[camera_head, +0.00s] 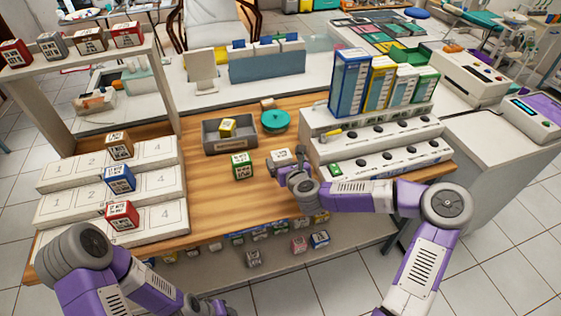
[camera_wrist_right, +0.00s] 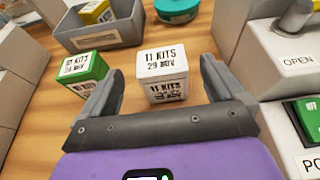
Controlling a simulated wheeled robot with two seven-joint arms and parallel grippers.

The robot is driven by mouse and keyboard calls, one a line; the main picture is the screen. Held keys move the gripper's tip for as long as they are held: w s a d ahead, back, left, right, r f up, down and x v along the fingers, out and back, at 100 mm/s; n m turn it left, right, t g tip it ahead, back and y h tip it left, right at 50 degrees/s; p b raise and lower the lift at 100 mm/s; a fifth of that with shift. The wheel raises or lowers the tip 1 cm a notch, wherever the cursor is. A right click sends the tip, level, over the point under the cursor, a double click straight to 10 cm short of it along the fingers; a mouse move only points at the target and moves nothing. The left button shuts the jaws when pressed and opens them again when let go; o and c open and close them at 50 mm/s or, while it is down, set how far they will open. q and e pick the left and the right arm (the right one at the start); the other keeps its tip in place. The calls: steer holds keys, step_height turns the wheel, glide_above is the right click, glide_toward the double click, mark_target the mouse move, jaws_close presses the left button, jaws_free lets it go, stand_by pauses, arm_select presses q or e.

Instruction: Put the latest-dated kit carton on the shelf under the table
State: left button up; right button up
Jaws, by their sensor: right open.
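A white kit carton marked "11 KITS 29 NOV" (camera_wrist_right: 162,72) stands on the wooden table, between my right gripper's spread fingers in the right wrist view. It also shows in the head view (camera_head: 281,156). My right gripper (camera_wrist_right: 160,88) is open around it, and I cannot tell whether the fingers touch it. A green carton (camera_head: 243,166) stands to its left; its date is hard to read (camera_wrist_right: 82,70). A yellow carton (camera_head: 228,127) sits in a grey tray (camera_head: 208,147). The shelf under the table (camera_head: 285,262) holds several small cartons. My left gripper (camera_head: 218,308) is low at the bottom edge, its jaws unclear.
White numbered steps (camera_head: 60,177) at left hold brown, blue and red cartons. More cartons stand on a raised shelf (camera_head: 70,62). A teal round container (camera_head: 275,121) is behind the white carton. A white switch unit (camera_head: 375,145) with upright boxes stands at right.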

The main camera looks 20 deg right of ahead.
mark_target(281, 154)
steer(key=b+x, duration=0.1)
steer(key=x, duration=0.4)
steer(key=shift+s, duration=0.1)
steer(key=shift+c, duration=0.4)
steer(key=c, duration=1.1)
steer(key=shift+r, duration=0.15)
